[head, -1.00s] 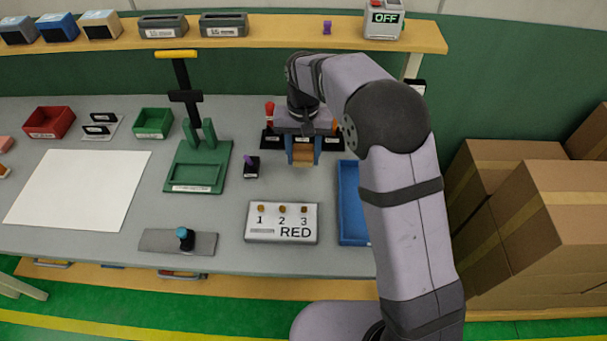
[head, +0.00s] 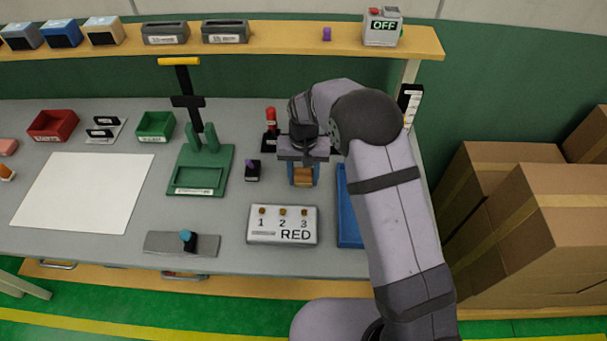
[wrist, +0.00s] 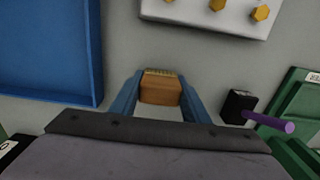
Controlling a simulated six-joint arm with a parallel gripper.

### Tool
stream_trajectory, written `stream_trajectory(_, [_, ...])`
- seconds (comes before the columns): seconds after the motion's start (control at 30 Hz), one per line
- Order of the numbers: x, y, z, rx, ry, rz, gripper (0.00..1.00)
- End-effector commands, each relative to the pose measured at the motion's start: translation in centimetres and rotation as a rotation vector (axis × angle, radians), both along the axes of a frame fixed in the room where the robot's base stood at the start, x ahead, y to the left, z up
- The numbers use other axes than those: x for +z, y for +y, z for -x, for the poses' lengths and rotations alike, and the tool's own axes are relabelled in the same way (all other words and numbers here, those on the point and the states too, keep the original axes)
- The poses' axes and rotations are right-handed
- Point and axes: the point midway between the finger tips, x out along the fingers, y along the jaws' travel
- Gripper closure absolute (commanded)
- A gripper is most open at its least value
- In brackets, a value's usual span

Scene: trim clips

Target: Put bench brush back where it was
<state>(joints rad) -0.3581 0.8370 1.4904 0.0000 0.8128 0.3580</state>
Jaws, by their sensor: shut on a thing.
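The bench brush (head: 303,177) is a tan wooden block. My gripper (head: 303,175) is shut on it, with a blue finger on each side. In the wrist view the brush (wrist: 161,88) sits between the fingertips, with a thin bristle-like strip along its far edge. It is over the grey bench, between the blue tray and the small black holder with a purple peg. I cannot tell how high above the bench it is. My arm hides part of the area behind the gripper.
A blue tray (head: 347,230) lies right of the gripper. A white panel marked RED (head: 282,226) with brass knobs is in front. A black holder with a purple peg (head: 252,171) and a green press (head: 201,171) stand left. A red-handled item (head: 270,122) stands behind.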

Motion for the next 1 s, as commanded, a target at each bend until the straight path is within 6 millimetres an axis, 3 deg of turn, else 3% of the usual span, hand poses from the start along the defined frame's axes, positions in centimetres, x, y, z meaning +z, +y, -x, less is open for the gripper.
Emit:
stream_trajectory(0.3, [-0.4, 0.0, 0.0, 0.0, 0.0, 0.0, 0.79])
stream_trajectory(0.33, [-0.3, 0.0, 0.0, 0.0, 0.0, 0.0, 0.51])
stream_trajectory(0.4, [-0.3, 0.0, 0.0, 0.0, 0.0, 0.0, 0.39])
stream_trajectory(0.83, [0.3, 0.0, 0.0, 0.0, -0.001, 0.0, 0.39])
stream_trajectory(1.0, [2.1, 0.0, -0.1, 0.0, -0.004, -0.002, 0.39])
